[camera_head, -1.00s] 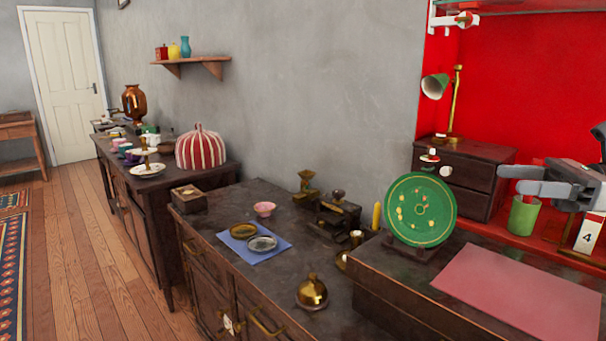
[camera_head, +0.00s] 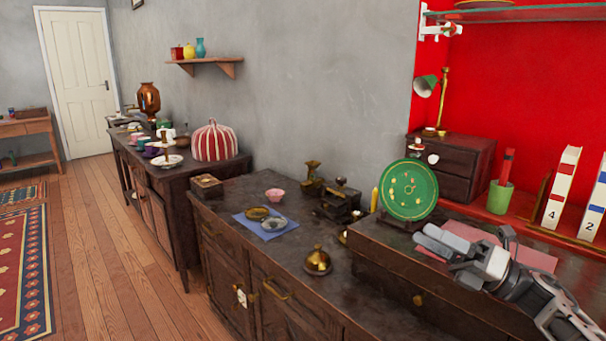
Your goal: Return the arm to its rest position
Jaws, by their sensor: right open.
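My right gripper (camera_head: 432,241) comes in from the lower right, its light grey fingers pointing left. It is open, with nothing seen between the fingers. In the picture it overlaps the pink mat (camera_head: 538,259) and the dark raised cabinet top (camera_head: 365,236); I cannot tell its exact height above them. The green round plate (camera_head: 410,190) stands upright on its stand just behind and left of the fingers, apart from them in the picture. My left gripper is not in view.
A brass-coloured lidded pot (camera_head: 317,261), a blue cloth (camera_head: 268,232) with two small dishes and a pink bowl (camera_head: 275,195) are on the lower dark cabinet.

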